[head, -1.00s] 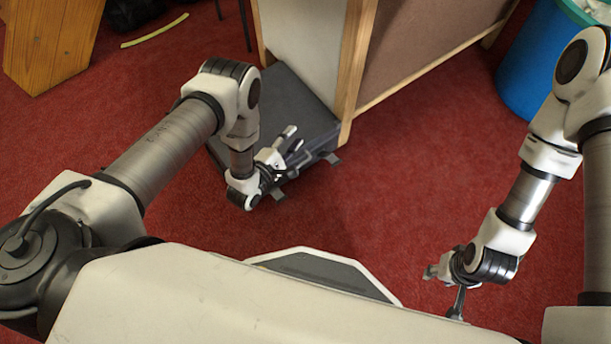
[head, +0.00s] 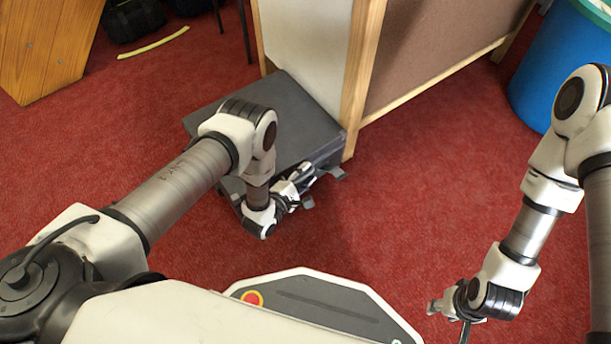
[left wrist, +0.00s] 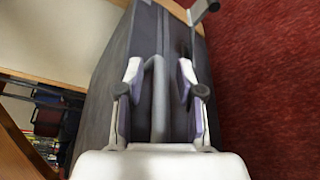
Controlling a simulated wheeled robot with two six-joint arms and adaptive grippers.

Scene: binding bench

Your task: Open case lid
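The dark grey case (head: 290,125) lies flat on the red carpet, its lid down. Dark tabs (head: 338,173) stick out along its near side. My left gripper (head: 308,176) is at that near side. In the left wrist view, the case (left wrist: 110,75) fills the middle, and a grey bar-like handle (left wrist: 158,95) stands between the two fingers of my left gripper (left wrist: 160,80). The fingers are apart, with gaps on both sides of the handle. My right gripper (head: 447,315) hangs empty at the lower right, away from the case, with its fingers spread.
A bench with a wooden post (head: 362,75) and pale panel stands against the case's far right side. A blue bin (head: 565,65) is at the upper right. A wooden piece (head: 45,45) and yellow strip (head: 153,43) are at upper left. Carpet right of the case is clear.

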